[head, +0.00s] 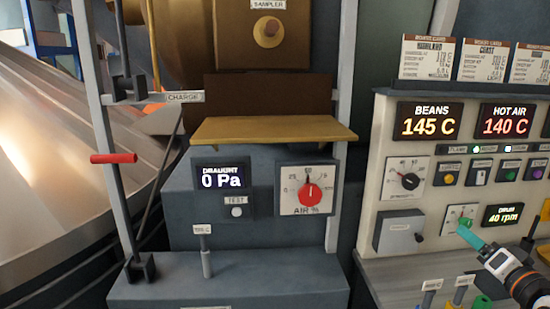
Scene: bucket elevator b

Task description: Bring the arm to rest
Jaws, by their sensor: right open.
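My right arm comes in at the bottom right corner, and its gripper (470,234) has teal fingers. The gripper is open. Its tips are in front of or beside a small dial (457,214) on the white control panel (385,150). I cannot tell whether the fingers touch the dial. My left gripper does not show.
The panel has BEANS 145 C (430,121) and HOT AIR 140 C (505,120) displays, buttons and a drum display (503,214) at 40 rpm. At centre are a draught display (221,177), a red AIR dial (309,192) and a wooden shelf (272,130). A red handle (114,158) sticks out at left.

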